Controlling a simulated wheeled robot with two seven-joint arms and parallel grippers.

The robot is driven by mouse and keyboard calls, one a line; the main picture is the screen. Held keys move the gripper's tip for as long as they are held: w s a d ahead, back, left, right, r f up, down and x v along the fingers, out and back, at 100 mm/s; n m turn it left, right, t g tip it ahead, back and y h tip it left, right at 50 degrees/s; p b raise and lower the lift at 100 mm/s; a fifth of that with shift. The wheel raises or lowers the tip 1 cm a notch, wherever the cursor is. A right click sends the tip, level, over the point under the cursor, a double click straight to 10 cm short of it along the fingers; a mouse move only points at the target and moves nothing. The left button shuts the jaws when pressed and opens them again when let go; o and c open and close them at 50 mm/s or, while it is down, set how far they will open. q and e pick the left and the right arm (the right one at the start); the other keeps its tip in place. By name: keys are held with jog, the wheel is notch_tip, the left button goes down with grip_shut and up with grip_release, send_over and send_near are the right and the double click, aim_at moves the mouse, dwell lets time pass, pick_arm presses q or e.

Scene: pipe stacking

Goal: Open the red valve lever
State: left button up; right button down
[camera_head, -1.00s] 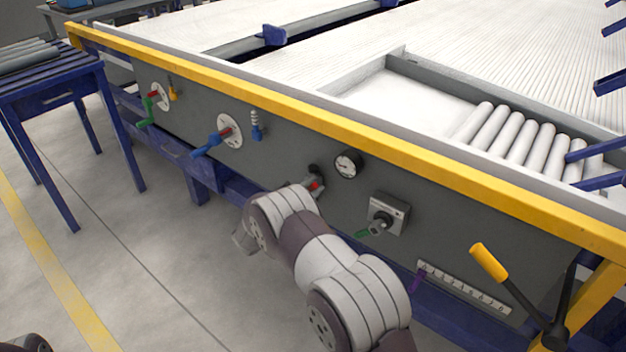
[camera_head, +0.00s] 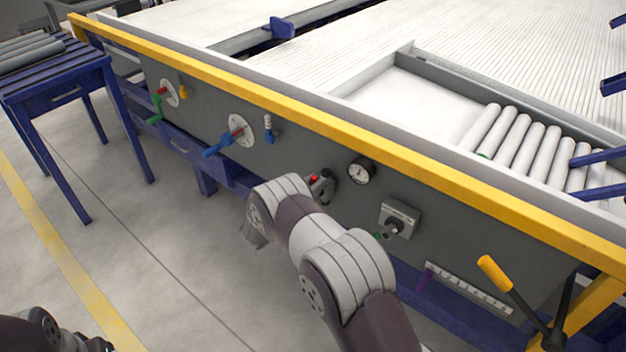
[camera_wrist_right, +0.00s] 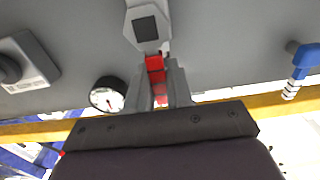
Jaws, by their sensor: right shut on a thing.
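The red valve lever shows between my right gripper's fingers in the right wrist view (camera_wrist_right: 156,70). It joins a grey valve body (camera_wrist_right: 147,25) with a dark square face. My right gripper (camera_wrist_right: 158,95) is shut on the lever, one finger on each side. In the head view a small red bit of the lever (camera_head: 314,180) shows beside the grey valve on the dark panel, left of the round gauge. My right wrist hides most of the grip there. Part of my left arm is at the bottom left corner; its gripper is not visible.
The gauge (camera_head: 361,170) and a grey switch box (camera_head: 399,219) are to the right of the valve. A blue lever (camera_head: 220,146) and a green lever (camera_head: 155,108) are to the left. A yellow rail (camera_head: 330,124) runs above the panel. A yellow-handled lever (camera_head: 494,272) stands at the lower right.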

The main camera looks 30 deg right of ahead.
jog(key=shift+f, duration=0.1)
dwell(0.4)
jog(key=c, duration=1.1)
grip_release()
jog(key=shift+a, duration=0.1)
jog(key=p+v, duration=0.2)
jog(key=v, duration=1)
jog(key=shift+a, duration=0.3)
jog(key=shift+s, duration=0.15)
